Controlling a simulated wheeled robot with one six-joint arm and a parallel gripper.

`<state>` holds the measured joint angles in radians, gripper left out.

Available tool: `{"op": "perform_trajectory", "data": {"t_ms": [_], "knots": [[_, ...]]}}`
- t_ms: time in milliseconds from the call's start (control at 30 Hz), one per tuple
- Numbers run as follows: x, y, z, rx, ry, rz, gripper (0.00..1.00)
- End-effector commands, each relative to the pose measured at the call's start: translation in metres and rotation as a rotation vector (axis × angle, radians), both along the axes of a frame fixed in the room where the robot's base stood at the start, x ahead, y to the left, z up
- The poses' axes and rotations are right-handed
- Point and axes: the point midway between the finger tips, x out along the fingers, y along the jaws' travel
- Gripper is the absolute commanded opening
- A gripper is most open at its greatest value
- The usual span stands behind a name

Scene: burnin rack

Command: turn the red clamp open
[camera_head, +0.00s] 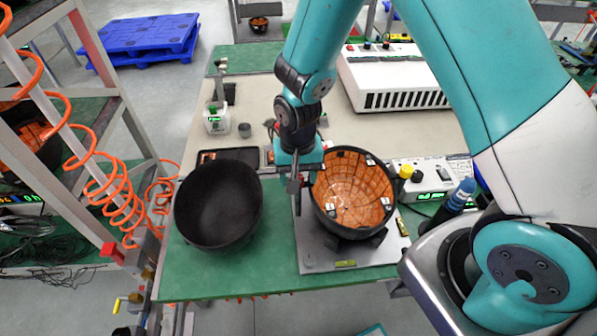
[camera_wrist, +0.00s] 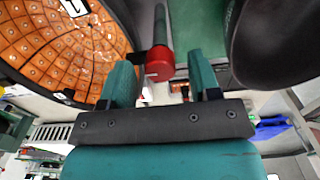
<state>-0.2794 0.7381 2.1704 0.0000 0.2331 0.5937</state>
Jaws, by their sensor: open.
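The red clamp's round red end (camera_wrist: 159,65) sits on a grey metal rod in the wrist view. It is between the two green fingers of my gripper (camera_wrist: 163,80), with gaps on both sides. The fingers are apart and not closed on it. In the head view my gripper (camera_head: 296,172) is at the left rim of the orange-lined black bowl (camera_head: 352,195). A grey upright post (camera_head: 294,188) shows there just below it. The red end is hidden in the head view. The orange-lined bowl also shows in the wrist view (camera_wrist: 62,45), left of the clamp.
An empty black bowl (camera_head: 218,204) stands to the left on the green bench mat (camera_head: 200,285). The lined bowl stands on a grey plate (camera_head: 320,262). A control box (camera_head: 432,178) is to the right, and a white vented unit (camera_head: 395,78) is behind.

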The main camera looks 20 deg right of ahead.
Motion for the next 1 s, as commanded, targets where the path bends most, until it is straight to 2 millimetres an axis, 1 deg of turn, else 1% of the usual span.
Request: {"op": "perform_trajectory", "data": {"t_ms": [267, 367, 400, 500, 767, 1000], "knots": [[0.0000, 0.0000, -0.0018, 0.000, 0.000, 0.000, 0.57], [0.0000, 0.0000, -0.0017, 0.000, 0.000, 0.000, 0.36], [0.0000, -0.0001, -0.0016, 0.000, 0.000, 0.000, 0.27], [0.0000, -0.0001, -0.0016, 0.000, 0.000, 0.000, 0.07], [-0.0001, -0.0002, -0.0016, 0.000, 0.000, 0.018, 0.07], [0.0001, -0.0003, -0.0017, 0.000, 0.000, 0.124, 0.07]]}}
